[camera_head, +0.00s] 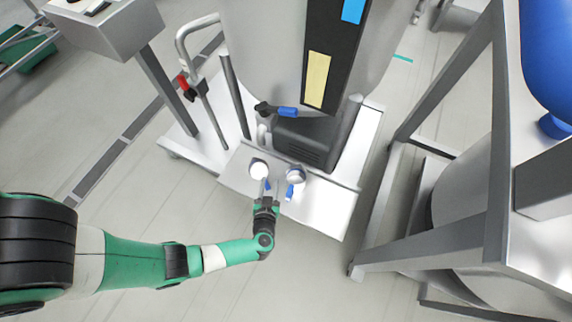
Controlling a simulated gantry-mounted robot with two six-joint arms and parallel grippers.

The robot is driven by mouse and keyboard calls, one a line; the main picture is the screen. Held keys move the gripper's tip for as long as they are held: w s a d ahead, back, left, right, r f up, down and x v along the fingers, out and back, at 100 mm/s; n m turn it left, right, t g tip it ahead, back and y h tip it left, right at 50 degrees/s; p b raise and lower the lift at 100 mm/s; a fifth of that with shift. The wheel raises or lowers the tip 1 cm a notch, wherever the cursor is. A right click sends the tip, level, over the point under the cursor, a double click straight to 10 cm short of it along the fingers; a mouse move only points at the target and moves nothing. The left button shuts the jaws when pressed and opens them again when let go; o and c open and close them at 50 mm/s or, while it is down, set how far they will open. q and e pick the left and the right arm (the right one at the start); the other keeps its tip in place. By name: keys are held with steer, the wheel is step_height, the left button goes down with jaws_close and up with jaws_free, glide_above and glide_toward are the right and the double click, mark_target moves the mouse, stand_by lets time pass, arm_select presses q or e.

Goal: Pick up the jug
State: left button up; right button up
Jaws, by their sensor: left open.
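Two small items with round white tops, a left one (259,170) and a right one (295,175), stand side by side at the front of the grey metal platform (322,208). Blue parts show just below both. They are too small to tell which is the jug, or whether they are jugs or fittings. My left gripper (264,190) is open, with its fingers pointing up the picture just below the left white top. I cannot tell whether it touches anything. My right gripper is not in view.
A large steel vessel (262,60) with a black panel (325,65) rises behind the platform. A blue-handled valve (288,112) sits low on it. A metal frame (440,130) stands on the right. The floor (190,220) left of the platform is clear.

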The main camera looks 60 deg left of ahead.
arm_select(q)
steer(key=b, duration=0.4)
glide_toward(267, 186)
step_height(267, 186, up, 2)
steer(key=w+a, duration=0.2)
steer(key=a, duration=0.1)
steer(key=shift+m, duration=0.3)
steer(key=b+x, duration=0.4)
steer(key=x, duration=0.1)
steer(key=shift+a+f, duration=0.1)
steer(key=shift+f, duration=0.05)
steer(key=shift+w+a, duration=0.35)
steer(key=b+x, duration=0.4)
steer(key=x, duration=0.1)
steer(key=shift+b, duration=0.4)
steer(key=shift+w+a, duration=0.1)
steer(key=shift+a, duration=0.05)
steer(key=shift+r, duration=0.2)
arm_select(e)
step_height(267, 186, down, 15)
arm_select(q)
jaws_close()
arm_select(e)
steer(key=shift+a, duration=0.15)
